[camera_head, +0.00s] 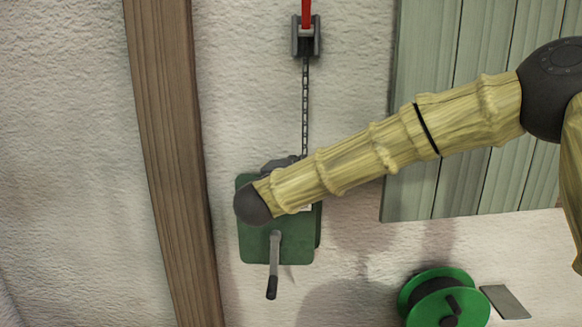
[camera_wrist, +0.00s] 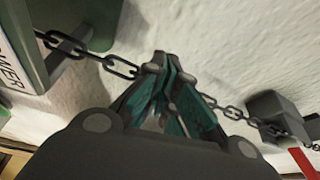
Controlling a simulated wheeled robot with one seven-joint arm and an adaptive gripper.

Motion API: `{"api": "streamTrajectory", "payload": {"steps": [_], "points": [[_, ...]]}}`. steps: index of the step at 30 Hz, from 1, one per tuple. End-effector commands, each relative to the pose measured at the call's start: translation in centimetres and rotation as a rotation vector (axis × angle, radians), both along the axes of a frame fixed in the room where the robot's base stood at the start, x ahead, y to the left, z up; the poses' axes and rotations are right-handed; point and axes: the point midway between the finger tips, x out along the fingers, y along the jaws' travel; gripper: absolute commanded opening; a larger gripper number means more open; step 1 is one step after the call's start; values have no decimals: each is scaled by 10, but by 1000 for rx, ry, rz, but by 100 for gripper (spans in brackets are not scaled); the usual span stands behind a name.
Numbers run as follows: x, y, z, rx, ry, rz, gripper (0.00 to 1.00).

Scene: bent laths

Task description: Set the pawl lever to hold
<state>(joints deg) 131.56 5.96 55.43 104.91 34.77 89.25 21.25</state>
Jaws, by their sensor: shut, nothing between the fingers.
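A green winch box (camera_head: 257,247) is fixed to the white wall in the head view, with a grey crank (camera_head: 274,255) hanging down its front. My arm crosses the upper part of the box, and I cannot make out the pawl lever or its position. A dark grey part (camera_head: 279,164) shows at the box's top edge; I cannot tell what it is. In the wrist view my gripper (camera_wrist: 161,64) is shut and empty, its teal-padded fingers together in front of the chain (camera_wrist: 121,67). Whether they touch the chain is unclear. The box's green side (camera_wrist: 92,18) is at upper left.
The chain (camera_head: 305,100) rises to a dark bracket (camera_head: 306,42) with a red piece (camera_head: 306,12). A wooden post (camera_head: 169,150) stands left, and grey-green boards (camera_head: 440,190) are right. A green reel (camera_head: 441,298) and a grey plate (camera_head: 504,302) are at lower right.

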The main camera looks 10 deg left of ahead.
Motion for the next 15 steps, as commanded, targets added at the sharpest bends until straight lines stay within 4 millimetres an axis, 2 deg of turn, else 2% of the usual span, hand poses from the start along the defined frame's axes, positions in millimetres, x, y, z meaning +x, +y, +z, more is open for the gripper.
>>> {"api": "streamTrajectory", "payload": {"steps": [1,6,15], "points": [[-11,4,-8,-2,1,5,0],[-41,9,-11,-1,0,3,0],[-77,16,-15,-1,1,2,0]]}}
